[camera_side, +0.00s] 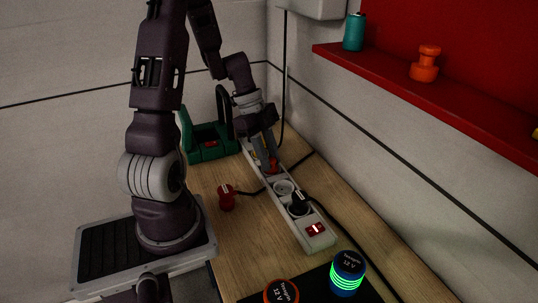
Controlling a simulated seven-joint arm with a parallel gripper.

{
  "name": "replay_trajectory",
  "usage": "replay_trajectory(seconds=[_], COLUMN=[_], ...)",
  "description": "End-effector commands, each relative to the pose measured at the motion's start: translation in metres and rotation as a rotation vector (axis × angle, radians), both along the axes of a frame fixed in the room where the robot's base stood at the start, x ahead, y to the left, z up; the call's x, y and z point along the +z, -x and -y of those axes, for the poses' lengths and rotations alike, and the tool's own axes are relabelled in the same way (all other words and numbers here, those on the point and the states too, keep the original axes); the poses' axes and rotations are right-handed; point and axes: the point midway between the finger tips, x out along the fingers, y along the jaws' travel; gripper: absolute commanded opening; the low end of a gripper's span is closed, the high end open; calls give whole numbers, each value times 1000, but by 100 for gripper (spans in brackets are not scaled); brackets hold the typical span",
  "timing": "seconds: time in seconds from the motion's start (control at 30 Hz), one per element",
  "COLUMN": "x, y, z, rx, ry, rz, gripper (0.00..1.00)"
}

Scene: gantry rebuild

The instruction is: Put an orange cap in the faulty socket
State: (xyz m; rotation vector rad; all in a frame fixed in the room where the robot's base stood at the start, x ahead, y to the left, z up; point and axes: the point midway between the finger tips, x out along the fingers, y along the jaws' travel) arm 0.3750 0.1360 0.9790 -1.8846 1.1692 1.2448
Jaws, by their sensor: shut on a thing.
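A white power strip (314,239) lies lengthwise on the wooden table. My gripper (269,163) is over its far half, pointing down, and is shut on a small orange-red piece, apparently an orange cap (273,167). The cap is at a socket of the strip; I cannot tell whether it is seated in it or just above. Nearer along the strip is an empty round socket (283,187), then a black plug (298,199) in a socket. Which socket is faulty does not show clearly.
A red plug (227,197) with a cable stands left of the strip. A green case (210,143) is behind. A lit green cylinder (347,274) and an orange-ringed one (281,292) stand in front. A teal cylinder (354,32) is on the red shelf (470,115). Black cable runs right.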

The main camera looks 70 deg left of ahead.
Motion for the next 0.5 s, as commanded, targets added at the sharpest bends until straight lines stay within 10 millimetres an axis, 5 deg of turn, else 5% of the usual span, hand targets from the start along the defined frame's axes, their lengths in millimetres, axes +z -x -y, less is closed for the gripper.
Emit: replay_trajectory(seconds=[0.07, 0.1, 0.13, 0.5], x=[-2, -2, -1, 4], y=[0, 0, 0, 0], z=[0, 0, 0, -2], rx=[1, 1, 1, 0], ry=[0, 0, 0, -1], rz=[0, 0, 0, 3], gripper=[0, 29, 32, 32])
